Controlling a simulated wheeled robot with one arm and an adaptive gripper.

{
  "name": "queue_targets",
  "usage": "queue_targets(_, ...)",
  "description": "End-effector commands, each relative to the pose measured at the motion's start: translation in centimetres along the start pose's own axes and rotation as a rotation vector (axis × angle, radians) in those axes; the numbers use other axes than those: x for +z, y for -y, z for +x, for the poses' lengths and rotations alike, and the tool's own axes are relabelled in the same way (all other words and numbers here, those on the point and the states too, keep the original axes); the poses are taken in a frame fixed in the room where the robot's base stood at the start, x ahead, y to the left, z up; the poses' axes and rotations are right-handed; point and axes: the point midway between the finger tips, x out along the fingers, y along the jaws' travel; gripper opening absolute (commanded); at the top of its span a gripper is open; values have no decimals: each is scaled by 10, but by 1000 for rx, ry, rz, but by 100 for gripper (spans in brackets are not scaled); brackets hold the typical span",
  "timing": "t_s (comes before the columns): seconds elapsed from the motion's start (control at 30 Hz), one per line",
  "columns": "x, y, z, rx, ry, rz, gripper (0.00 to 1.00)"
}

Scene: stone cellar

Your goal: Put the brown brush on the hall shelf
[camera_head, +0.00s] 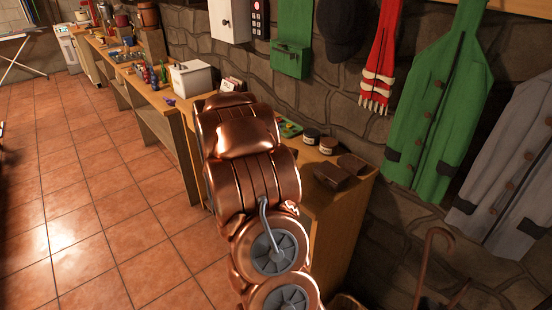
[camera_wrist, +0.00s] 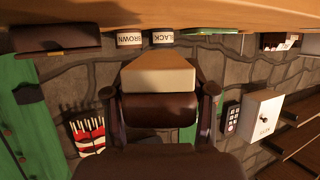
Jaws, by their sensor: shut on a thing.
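My gripper (camera_wrist: 160,95) is shut on a block with a pale tan face and a dark brown body, which looks like the brown brush (camera_wrist: 160,80). A finger shows on each side of it in the wrist view. In the head view my arm hides the gripper and the brush. The wooden shelf top (camera_head: 362,184) lies right of my arm, and its edge runs along the top of the wrist view (camera_wrist: 220,17). The held brush shows apart from that edge, against the stone wall.
Dark brown blocks (camera_head: 331,178) and small polish jars (camera_head: 327,146) stand on the shelf top; jars marked BROWN (camera_wrist: 130,38) and BLACK (camera_wrist: 163,36) show in the wrist view. Coats (camera_head: 435,95) and a red scarf (camera_head: 382,60) hang behind. A long bench (camera_head: 160,125) runs left. The tiled floor (camera_head: 90,200) is clear.

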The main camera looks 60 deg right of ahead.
Motion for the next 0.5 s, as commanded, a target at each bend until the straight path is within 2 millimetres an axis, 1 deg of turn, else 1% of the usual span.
queue_targets(0.2,-10,17,25,2,-4,-1,16)
queue_targets(0.5,-19,42,58,1,-1,1,16)
